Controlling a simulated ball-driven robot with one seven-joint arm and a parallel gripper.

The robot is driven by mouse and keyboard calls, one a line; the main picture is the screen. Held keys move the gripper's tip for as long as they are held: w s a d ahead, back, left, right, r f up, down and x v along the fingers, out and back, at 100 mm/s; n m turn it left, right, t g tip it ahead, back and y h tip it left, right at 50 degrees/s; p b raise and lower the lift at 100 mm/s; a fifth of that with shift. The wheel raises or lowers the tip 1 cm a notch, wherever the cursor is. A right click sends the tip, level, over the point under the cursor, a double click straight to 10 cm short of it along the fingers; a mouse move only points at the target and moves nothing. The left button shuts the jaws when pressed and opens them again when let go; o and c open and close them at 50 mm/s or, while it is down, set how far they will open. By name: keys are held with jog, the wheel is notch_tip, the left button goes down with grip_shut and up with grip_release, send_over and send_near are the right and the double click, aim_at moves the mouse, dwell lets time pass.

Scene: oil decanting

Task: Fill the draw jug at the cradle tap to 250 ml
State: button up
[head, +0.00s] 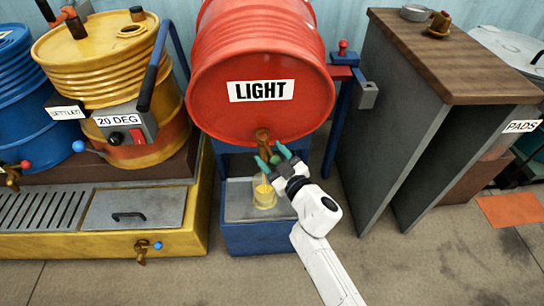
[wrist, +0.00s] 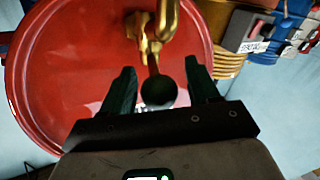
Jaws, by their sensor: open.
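The red drum (head: 262,60) labelled LIGHT lies in a blue cradle with its brass tap (head: 264,145) at the lower front. The tap also shows in the wrist view (wrist: 156,35). Below it the small draw jug (head: 264,194) stands on the cradle's grey tray; it looks yellow, and I cannot read its level. Yellow shows above the jug's rim, like a thin stream. My gripper (head: 277,158) is open at the tap. In the wrist view my gripper (wrist: 163,85) has a finger on each side of the round handle knob (wrist: 158,92), with gaps beside it.
A yellow drum (head: 100,60) with a 20 DEG control box (head: 125,121) and a blue drum (head: 22,80) stand at left over a yellow-edged drip bench (head: 30,245). A wood-topped bench (head: 455,55) stands at right. The floor in front is clear.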

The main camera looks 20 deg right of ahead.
grip_shut()
dwell(0.4)
